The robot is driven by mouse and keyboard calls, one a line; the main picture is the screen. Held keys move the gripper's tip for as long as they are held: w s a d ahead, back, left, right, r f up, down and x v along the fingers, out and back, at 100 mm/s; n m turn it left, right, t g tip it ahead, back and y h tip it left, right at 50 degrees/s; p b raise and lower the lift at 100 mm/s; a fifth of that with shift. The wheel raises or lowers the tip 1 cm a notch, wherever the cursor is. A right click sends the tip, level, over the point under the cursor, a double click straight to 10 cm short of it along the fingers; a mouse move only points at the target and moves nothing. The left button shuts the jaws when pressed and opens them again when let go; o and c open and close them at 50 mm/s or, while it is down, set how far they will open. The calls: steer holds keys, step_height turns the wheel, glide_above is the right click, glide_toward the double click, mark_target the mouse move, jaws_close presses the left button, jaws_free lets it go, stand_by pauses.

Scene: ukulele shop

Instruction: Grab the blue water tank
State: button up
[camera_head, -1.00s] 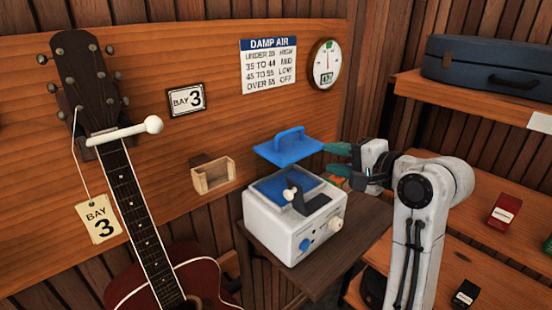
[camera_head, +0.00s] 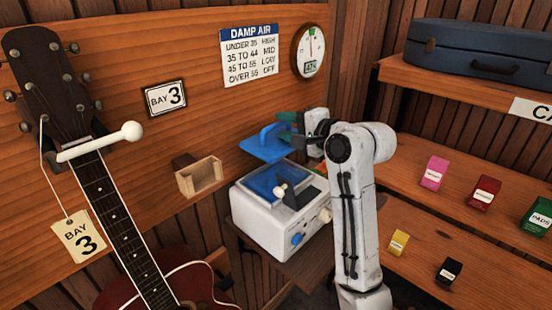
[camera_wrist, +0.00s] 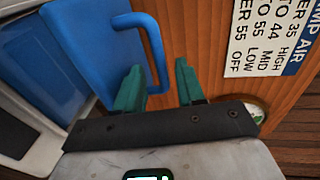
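The blue water tank (camera_head: 262,151) has a flat blue top with a raised handle. It is at the back of a white humidifier-like machine (camera_head: 270,218), beside the wall board. In the wrist view the blue tank (camera_wrist: 85,50) fills the upper left, its handle (camera_wrist: 158,52) curving toward me. My gripper (camera_head: 290,126) is at the right side of the handle in the head view. In the wrist view my gripper's green fingers (camera_wrist: 160,86) are apart, with the handle's near end appearing between them. I cannot tell whether they touch it.
A guitar (camera_head: 125,220) hangs at the left, with a small wooden holder (camera_head: 200,178) beside it. A round gauge (camera_head: 308,52) and a chart (camera_head: 249,57) are on the wall behind. Shelves at the right hold a blue case (camera_head: 480,50) and several small boxes.

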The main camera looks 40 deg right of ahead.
steer(key=shift+w+f, duration=0.15)
steer(key=shift+w, duration=0.55)
steer(key=shift+w+f, duration=0.1)
steer(key=shift+w, duration=0.55)
steer(key=shift+c, duration=0.2)
jaws_close()
